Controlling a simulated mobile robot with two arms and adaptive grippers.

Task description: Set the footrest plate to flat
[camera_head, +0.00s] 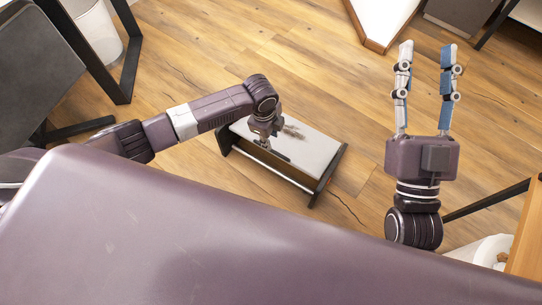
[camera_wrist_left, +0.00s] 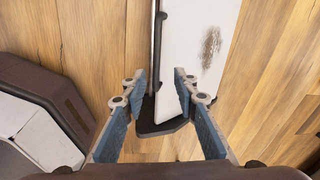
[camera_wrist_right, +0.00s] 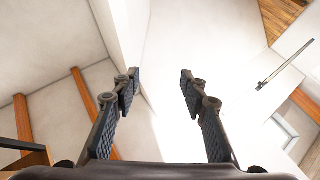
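The footrest stands on the floor, with a white plate (camera_head: 312,152) between dark end pieces (camera_head: 327,176). A brown scuff marks the plate. I cannot tell the plate's tilt surely. My left gripper (camera_head: 264,144) is over the plate's left part in the head view. In the left wrist view, its fingers (camera_wrist_left: 160,78) are spread, with the plate (camera_wrist_left: 190,85) and a dark end piece (camera_wrist_left: 165,126) showing between and beyond them. Whether a finger touches the plate is unclear. My right gripper (camera_head: 427,52) is open, empty and raised, well right of the footrest; its fingers (camera_wrist_right: 160,78) also show apart in the right wrist view.
A dark chair (camera_head: 40,75) and a black table leg (camera_head: 125,75) are at the left. A white bin (camera_head: 97,30) stands behind that leg. A white-topped piece of furniture (camera_head: 382,18) is at the top, and a white container (camera_head: 485,250) at the lower right. Wood floor around the footrest is clear.

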